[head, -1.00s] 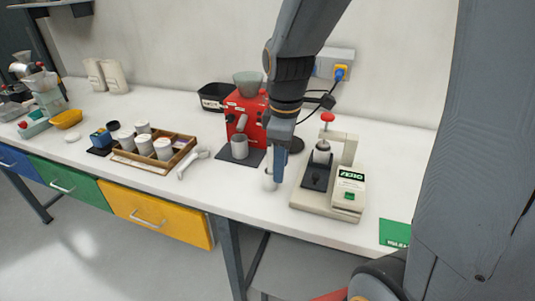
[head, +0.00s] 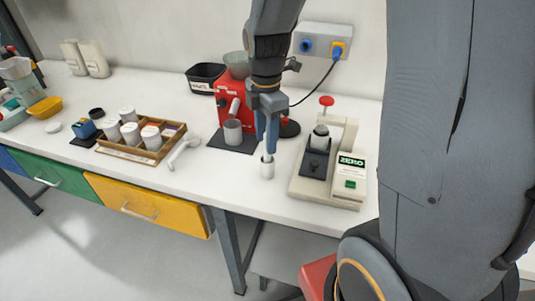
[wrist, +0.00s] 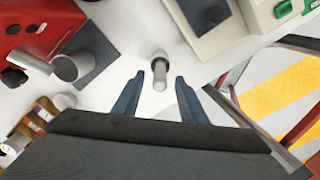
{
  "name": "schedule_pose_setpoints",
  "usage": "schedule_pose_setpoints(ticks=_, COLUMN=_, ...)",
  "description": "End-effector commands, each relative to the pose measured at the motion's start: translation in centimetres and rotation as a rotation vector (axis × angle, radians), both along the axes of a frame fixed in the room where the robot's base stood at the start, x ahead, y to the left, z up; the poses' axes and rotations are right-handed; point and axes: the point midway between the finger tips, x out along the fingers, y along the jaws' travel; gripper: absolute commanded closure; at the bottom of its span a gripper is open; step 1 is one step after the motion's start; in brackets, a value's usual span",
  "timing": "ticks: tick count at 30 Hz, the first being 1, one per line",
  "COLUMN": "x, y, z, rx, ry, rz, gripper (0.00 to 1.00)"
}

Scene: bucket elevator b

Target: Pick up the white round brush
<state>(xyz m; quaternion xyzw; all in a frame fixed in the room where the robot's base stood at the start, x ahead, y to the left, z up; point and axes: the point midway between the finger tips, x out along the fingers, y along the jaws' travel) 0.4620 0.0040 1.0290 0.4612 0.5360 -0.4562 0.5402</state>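A small white cylinder, which looks like the white round brush (head: 267,169), stands upright on the white bench between the red machine and the beige press. In the wrist view the brush (wrist: 160,72) shows from above as a pale round body with a grey stem toward me. My gripper (head: 267,150) points down over it, with its blue fingertips close around its top. In the wrist view the two fingers are apart, one on each side of the brush, with a visible gap to each. Whether the fingers are low enough to enclose it is hard to tell.
The beige press (head: 329,173) with a ZERO label stands close on the right. The red machine (head: 232,98) and a grey cup (head: 232,132) on a dark mat are on the left. A white handled tool (head: 184,150) and a wooden tray (head: 148,158) lie further left.

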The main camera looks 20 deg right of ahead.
Motion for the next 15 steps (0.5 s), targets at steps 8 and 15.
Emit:
schedule_pose_setpoints(ticks=8, x=0.1, y=-0.4, z=-2.9, rx=0.0, ry=0.002, rz=-0.002, gripper=0.61)
schedule_pose_setpoints(ticks=15, x=0.1, y=-0.4, z=-3.4, rx=0.0, ry=-0.001, rz=-0.002, gripper=0.61)
